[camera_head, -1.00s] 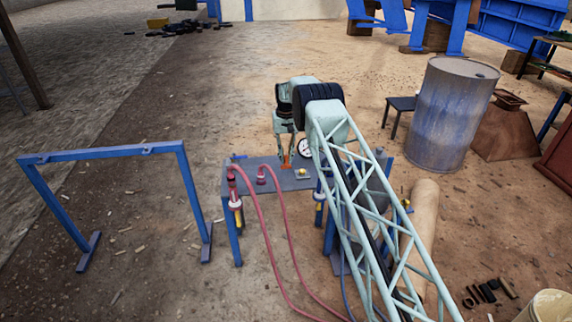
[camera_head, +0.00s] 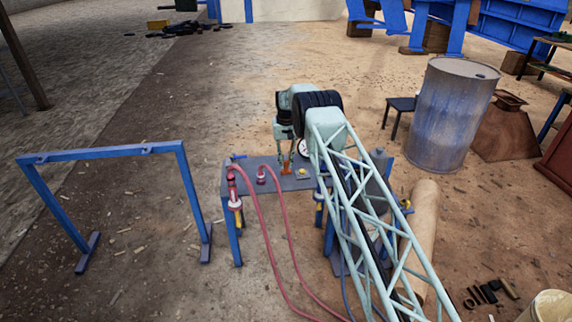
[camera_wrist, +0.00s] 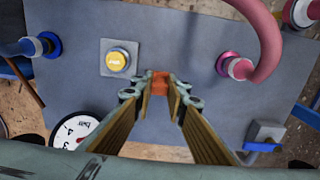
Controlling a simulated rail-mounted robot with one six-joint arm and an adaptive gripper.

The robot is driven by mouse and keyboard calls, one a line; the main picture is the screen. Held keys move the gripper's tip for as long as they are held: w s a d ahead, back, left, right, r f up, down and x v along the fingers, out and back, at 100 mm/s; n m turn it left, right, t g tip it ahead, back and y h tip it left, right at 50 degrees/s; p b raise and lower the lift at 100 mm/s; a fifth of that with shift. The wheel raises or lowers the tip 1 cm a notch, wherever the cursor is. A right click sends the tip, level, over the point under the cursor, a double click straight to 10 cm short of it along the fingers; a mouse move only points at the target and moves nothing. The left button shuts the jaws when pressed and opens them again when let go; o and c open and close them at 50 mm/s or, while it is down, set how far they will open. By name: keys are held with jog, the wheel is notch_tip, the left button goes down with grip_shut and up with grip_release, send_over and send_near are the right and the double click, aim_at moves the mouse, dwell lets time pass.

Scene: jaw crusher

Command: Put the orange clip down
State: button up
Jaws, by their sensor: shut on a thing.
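The orange clip (camera_head: 287,169) is at my gripper's tips over the grey panel table (camera_head: 245,181). In the wrist view the clip (camera_wrist: 161,80) shows between the two fingertips, partly hidden by them. My gripper (camera_wrist: 162,90) is shut on the clip, its fingers still a clip's width apart. In the head view my gripper (camera_head: 287,160) points down at the table. The clip is low and close to the panel; I cannot tell whether it touches it.
A yellow button (camera_wrist: 118,60) on a pale plate and a pressure gauge (camera_wrist: 80,130) are left of the gripper in the wrist view.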

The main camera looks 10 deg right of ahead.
jog(key=shift+f, duration=0.1)
jog(key=o, duration=0.9)
notch_tip(320, 180, up, 12)
jog(key=shift+r+p, duration=0.15)
jog(key=shift+p, duration=0.85)
